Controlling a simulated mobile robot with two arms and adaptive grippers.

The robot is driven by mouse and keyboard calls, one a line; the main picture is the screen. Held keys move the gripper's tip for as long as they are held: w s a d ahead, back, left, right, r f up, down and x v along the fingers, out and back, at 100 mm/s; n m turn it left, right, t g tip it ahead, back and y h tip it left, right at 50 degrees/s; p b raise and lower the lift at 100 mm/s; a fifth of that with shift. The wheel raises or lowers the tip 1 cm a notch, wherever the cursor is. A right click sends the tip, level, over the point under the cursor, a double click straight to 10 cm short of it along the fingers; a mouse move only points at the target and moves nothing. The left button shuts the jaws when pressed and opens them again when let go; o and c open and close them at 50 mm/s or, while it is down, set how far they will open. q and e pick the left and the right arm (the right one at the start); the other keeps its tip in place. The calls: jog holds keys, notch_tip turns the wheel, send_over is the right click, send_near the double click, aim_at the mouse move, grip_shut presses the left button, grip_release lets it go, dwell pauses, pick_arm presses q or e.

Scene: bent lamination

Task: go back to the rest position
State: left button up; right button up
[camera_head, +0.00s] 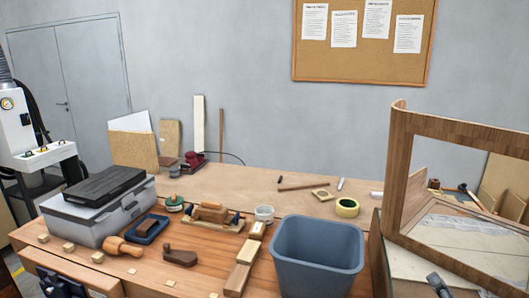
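My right gripper (462,289) shows only at the bottom edge on the right, as dark fingertips that stand apart with a gap between them. Nothing shows between them, and the rest of it is cut off by the frame. It is in front of the lower part of a wooden frame with a rounded corner (401,165), which stands upright at the right.
A blue-grey bin (318,260) stands front centre.

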jog(key=s+a+f+m+g+h, duration=0.1)
jog(key=s+f+m+g+h, duration=0.3)
jog(key=f+m, duration=0.5)
jog(key=s+f+m+g+h, duration=0.35)
jog(key=f+m, duration=0.35)
jog(key=m, duration=0.5)
jog(key=s+a+f+m+g+y, duration=0.4)
jog(key=s+a+f+m+g, duration=0.35)
jog(key=s+a, duration=0.6)
jog(key=s+f+n+g+b, duration=0.1)
jog(key=s+f+n+g, duration=0.15)
jog(key=f, duration=2.75)
pick_arm(q)
notch_tip(320, 180, down, 2)
jog(key=shift+s+f+b, duration=0.1)
jog(key=shift+s+b, duration=0.05)
jog(key=shift+b, duration=0.35)
pick_arm(e)
jog(key=s+d+f+g, duration=0.1)
jog(key=s+d+f, duration=0.1)
jog(key=s+f, duration=1.3)
jog(key=shift+s+d+g, duration=0.35)
jog(key=shift+s, duration=0.45)
